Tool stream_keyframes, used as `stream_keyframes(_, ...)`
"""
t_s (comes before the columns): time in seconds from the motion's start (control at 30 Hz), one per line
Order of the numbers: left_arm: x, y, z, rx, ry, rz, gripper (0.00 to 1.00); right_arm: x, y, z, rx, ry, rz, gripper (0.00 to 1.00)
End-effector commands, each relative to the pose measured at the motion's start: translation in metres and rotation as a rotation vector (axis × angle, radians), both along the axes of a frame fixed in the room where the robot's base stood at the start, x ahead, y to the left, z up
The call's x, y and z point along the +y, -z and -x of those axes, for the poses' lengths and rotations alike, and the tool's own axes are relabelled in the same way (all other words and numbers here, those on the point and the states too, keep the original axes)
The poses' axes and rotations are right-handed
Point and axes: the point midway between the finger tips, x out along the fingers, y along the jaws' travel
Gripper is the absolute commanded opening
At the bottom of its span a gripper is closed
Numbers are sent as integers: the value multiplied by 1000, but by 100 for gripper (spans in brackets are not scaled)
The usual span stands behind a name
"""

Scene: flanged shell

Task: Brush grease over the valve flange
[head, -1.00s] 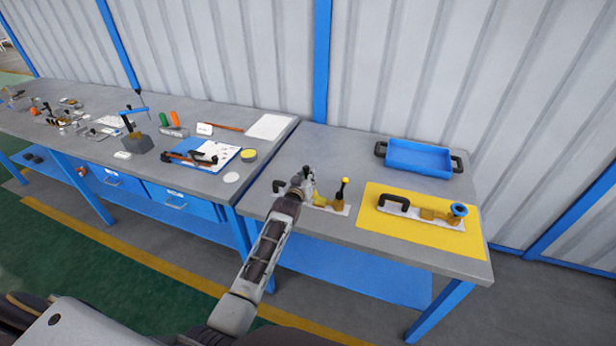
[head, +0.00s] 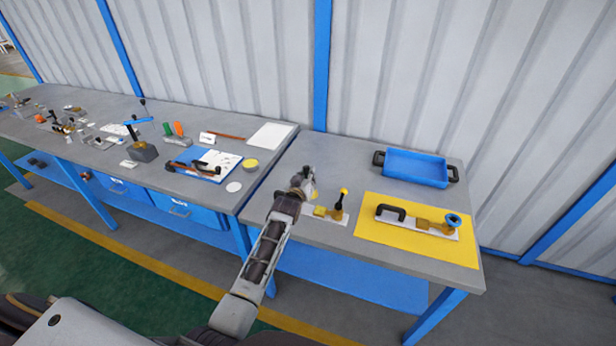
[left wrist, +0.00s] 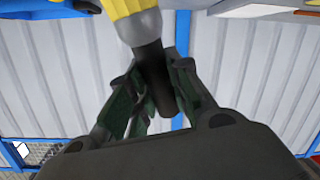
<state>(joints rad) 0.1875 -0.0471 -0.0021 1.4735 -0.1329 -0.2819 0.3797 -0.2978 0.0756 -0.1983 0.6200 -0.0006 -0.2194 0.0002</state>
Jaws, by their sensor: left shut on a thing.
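My left gripper (head: 309,184) is above the near bench, at the left end of a white plate (head: 329,217). In the left wrist view its fingers (left wrist: 160,95) are shut on a dark cylindrical handle (left wrist: 155,68) with a grey collar and a yellow end (left wrist: 122,6). Whether this is the grease brush I cannot tell. On the plate stands a brass-yellow valve body (head: 321,211) with a black lever (head: 339,205) tipped by a yellow knob. The plate's left end is hidden by my gripper. My right gripper is out of view.
To the right, a yellow mat (head: 375,237) bears a second valve (head: 431,222) with a blue handwheel and black handle. A blue tray (head: 417,169) stands behind it.

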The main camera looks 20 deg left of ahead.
Motion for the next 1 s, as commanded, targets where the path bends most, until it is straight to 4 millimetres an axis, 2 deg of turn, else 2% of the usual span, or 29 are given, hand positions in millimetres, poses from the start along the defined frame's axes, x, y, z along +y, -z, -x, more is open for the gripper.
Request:
stream_keyframes(0.37,0,-1,0,0,0,0,0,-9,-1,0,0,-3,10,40)
stream_keyframes(0.6,0,-13,0,-1,0,0,0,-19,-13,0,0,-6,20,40)
stream_keyframes(0.7,0,-19,0,-1,0,0,0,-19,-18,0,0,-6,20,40)
stream_keyframes(1.0,0,-30,0,0,0,0,0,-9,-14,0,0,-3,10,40)
